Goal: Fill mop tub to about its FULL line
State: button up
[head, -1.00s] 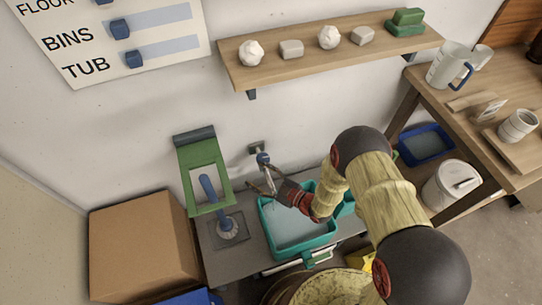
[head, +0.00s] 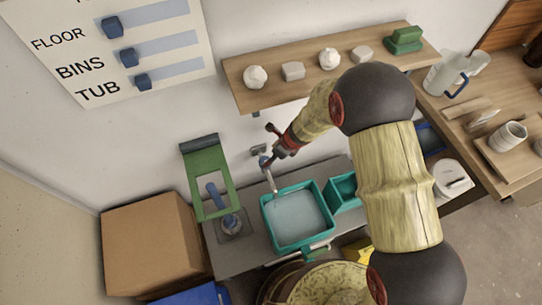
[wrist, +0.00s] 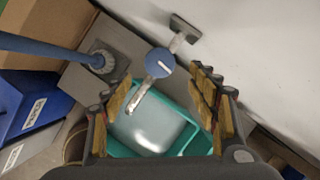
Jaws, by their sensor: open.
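The teal mop tub (head: 264,228) stands below the wall tap and holds pale grey-blue water (head: 297,215). The tub and its water also show in the wrist view (wrist: 150,128). No FULL line is readable. The tap (head: 265,163) has a round blue knob (wrist: 160,61) and a grey spout (wrist: 141,95) pointing down over the tub. I cannot tell whether water runs from it. My gripper (head: 267,145) is open and empty beside the tap, close to the wall. In the wrist view its fingers (wrist: 165,95) lie either side of the tap, apart from it.
A green frame (head: 209,180) and a blue-handled mop or brush (head: 215,195) stand left of the tub. A cardboard box (head: 150,245) is further left. A smaller teal container (head: 343,192) sits right of the tub. A shelf (head: 320,85) hangs above.

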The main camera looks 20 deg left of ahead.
jog(key=b+x, duration=0.2)
jog(key=x, duration=0.5)
jog(key=shift+a+f+b, duration=0.15)
jog(key=shift+f+b, duration=0.15)
jog(key=shift+b, duration=0.1)
jog(key=c, duration=0.3)
jog(key=c, duration=0.8)
jog(key=shift+c, duration=0.2)
